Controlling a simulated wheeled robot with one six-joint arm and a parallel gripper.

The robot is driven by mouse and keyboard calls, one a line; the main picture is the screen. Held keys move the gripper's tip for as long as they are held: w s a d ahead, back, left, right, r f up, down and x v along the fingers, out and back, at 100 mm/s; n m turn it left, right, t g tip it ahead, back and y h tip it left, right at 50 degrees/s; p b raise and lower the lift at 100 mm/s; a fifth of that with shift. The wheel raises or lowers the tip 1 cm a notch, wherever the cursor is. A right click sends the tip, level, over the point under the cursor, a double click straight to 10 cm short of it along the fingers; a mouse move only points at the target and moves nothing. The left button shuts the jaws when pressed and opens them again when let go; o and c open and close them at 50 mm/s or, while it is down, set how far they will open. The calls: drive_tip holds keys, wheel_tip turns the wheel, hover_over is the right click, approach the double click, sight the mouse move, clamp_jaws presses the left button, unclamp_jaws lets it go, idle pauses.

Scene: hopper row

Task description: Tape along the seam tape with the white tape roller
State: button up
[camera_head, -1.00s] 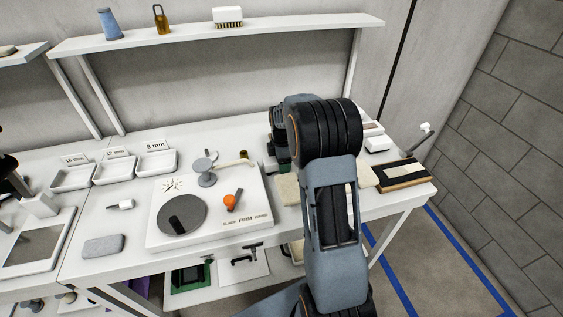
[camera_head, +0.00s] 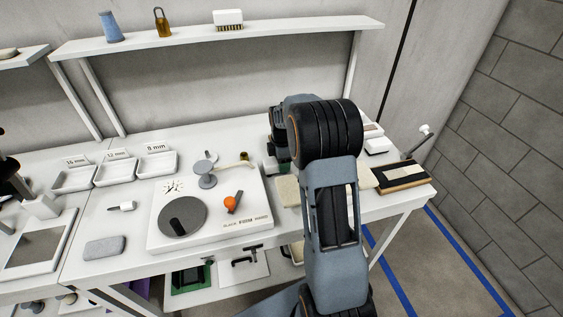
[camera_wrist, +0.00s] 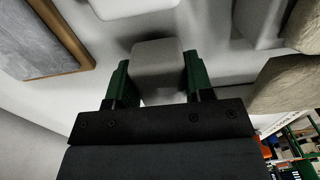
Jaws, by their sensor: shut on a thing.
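My gripper (camera_wrist: 157,78) shows in the wrist view with its two green fingers on either side of a pale, block-shaped thing, apparently the white tape roller (camera_wrist: 157,50). The fingers are shut on it. Its far end and any rolling part are hidden. In the head view my arm covers most of the gripper. A wood-framed dark board (camera_head: 402,176) lies at the right end of the table, with a pale strip on it. I cannot tell which mark is the seam tape.
A white plate with a grey disc (camera_head: 182,216) and an orange knob (camera_head: 230,203) stands left of my arm. Labelled trays (camera_head: 115,170) line the back left. A tan block (camera_head: 287,191) lies beside my arm. A shelf (camera_head: 290,27) runs above.

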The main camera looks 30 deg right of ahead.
drive_tip(key=shift+r, duration=0.1)
drive_tip(key=shift+r+p, duration=2.2)
drive_tip(key=shift+r, duration=0.75)
